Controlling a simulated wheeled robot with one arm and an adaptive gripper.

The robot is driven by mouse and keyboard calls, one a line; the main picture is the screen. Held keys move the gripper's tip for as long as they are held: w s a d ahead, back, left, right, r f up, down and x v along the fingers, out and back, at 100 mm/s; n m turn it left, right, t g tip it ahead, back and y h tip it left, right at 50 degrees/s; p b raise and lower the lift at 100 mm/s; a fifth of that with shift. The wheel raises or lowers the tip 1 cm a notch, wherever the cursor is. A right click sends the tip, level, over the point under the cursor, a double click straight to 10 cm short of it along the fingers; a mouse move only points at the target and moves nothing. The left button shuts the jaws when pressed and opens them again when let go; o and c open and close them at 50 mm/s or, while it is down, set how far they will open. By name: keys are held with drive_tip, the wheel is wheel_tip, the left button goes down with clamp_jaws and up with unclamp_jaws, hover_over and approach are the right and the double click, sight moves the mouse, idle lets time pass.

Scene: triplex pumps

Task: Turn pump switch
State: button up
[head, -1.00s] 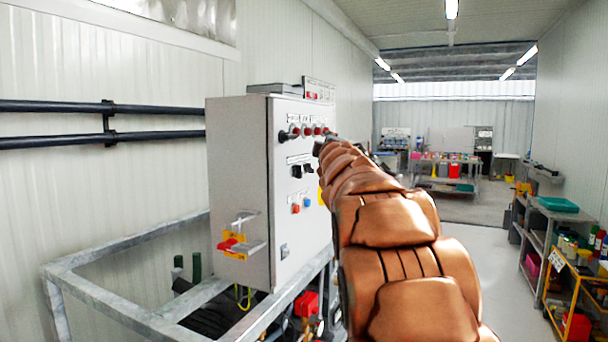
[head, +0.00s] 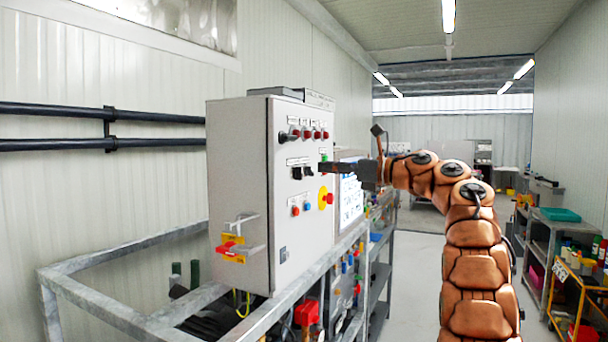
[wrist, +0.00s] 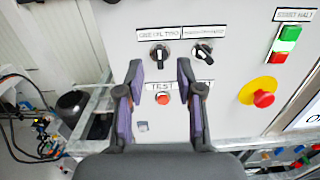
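A grey control cabinet (head: 238,170) carries two black rotary switches side by side on its front panel. In the wrist view, the left switch (wrist: 160,55) has an upright handle, and the right switch (wrist: 203,54) has a tilted handle. My gripper (wrist: 160,68) is open and empty, its two fingers pointing at the panel. In the picture, the left switch lies between the fingertips, and the right switch lies just right of the right fingertip. In the head view my gripper (head: 326,168) reaches in from the right, close to the switches. Contact cannot be told.
A red button (wrist: 162,97) sits below the left switch. A red-and-yellow emergency stop (wrist: 260,97) and a green-and-red button pair (wrist: 285,43) are to the right. A metal frame (head: 90,262) surrounds the cabinet. The aisle floor (head: 420,220) is clear.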

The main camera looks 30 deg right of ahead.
sight(299, 174)
drive_tip(key=shift+g, duration=0.3)
drive_tip(key=x, duration=0.2)
drive_tip(key=p+x, duration=0.1)
drive_tip(key=x, duration=0.2)
drive_tip(key=f+p+x, duration=0.1)
drive_tip(key=x, duration=0.1)
drive_tip(key=shift+w+a, duration=0.15)
drive_tip(key=shift+w, duration=0.05)
clamp_jaws()
